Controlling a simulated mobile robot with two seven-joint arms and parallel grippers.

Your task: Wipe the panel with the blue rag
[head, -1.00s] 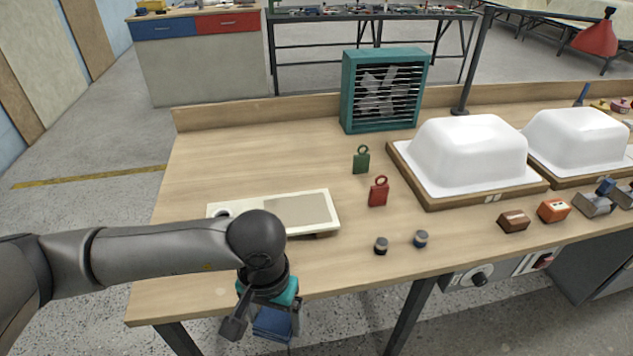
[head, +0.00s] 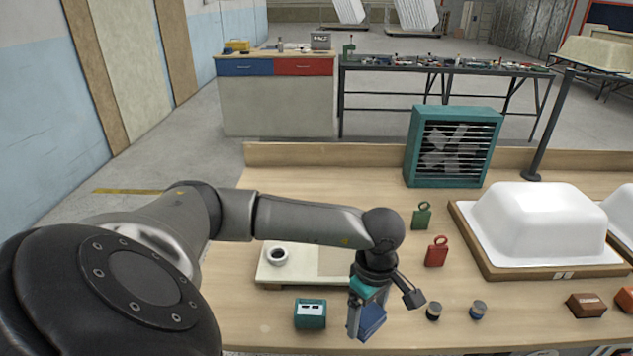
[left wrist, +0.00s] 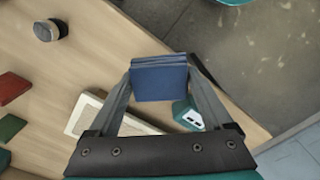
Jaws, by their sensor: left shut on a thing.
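The panel (head: 300,277) is a cream board with a tan patch (head: 335,262) and a dark-ringed round hole. It lies on the wooden bench, and my left forearm and wrist hide parts of it. A corner of it also shows in the left wrist view (left wrist: 86,113). My left gripper (head: 362,328) is shut on the blue rag (head: 372,320), a folded block that hangs below the fingers, in front of the panel's right end and apart from it. In the left wrist view the rag (left wrist: 160,82) sits between both fingertips. My right gripper is in neither view.
A teal box (head: 310,314) stands just left of the gripper. Green (head: 422,216) and red (head: 437,251) tags and two small knobs (head: 433,311) are to the right. A white tub shell (head: 540,222) and teal fan (head: 452,147) stand farther off.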

